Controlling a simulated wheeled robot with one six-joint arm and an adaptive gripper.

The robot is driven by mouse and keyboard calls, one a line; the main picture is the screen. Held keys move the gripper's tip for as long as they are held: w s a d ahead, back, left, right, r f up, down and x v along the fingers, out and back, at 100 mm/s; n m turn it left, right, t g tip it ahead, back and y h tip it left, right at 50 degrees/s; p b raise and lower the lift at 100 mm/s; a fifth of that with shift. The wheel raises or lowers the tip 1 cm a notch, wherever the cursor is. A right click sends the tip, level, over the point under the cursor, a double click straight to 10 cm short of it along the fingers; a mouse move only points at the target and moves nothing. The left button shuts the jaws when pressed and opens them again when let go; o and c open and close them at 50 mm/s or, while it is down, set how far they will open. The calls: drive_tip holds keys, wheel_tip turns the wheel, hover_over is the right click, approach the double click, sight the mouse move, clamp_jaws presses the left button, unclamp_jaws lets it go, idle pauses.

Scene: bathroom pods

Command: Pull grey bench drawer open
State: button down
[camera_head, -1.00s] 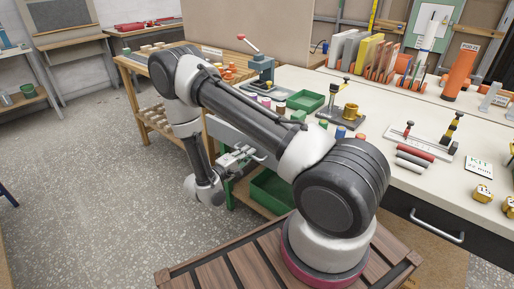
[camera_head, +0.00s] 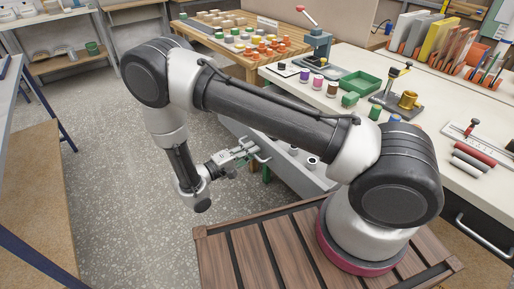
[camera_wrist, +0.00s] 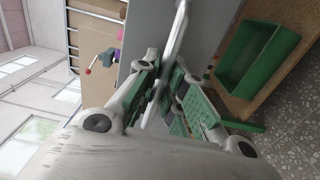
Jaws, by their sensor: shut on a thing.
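The grey bench drawer (camera_head: 288,172) stands pulled out from under the white bench top, and its inside shows with several small round pieces in it. Its metal handle (camera_head: 263,147) is on the drawer's front end. My gripper (camera_head: 249,151) is shut on this handle at the left of the drawer. In the wrist view the green-padded fingers of my gripper (camera_wrist: 164,82) close around the pale handle bar (camera_wrist: 178,38), against the grey drawer front (camera_wrist: 206,30). My arm hides part of the drawer and the bench edge in the head view.
A green bin (camera_wrist: 253,60) sits on a wooden shelf below the drawer. The bench top (camera_head: 345,62) carries a green tray (camera_head: 360,83), jars and a brass-cup fixture. A second, dark drawer's handle (camera_head: 484,234) is at right. Grey floor (camera_head: 110,160) is free at left.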

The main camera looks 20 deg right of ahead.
drive_tip(key=shift+a, duration=0.15)
drive_tip(key=c, duration=1.5)
unclamp_jaws()
drive_tip(key=v, duration=1.2)
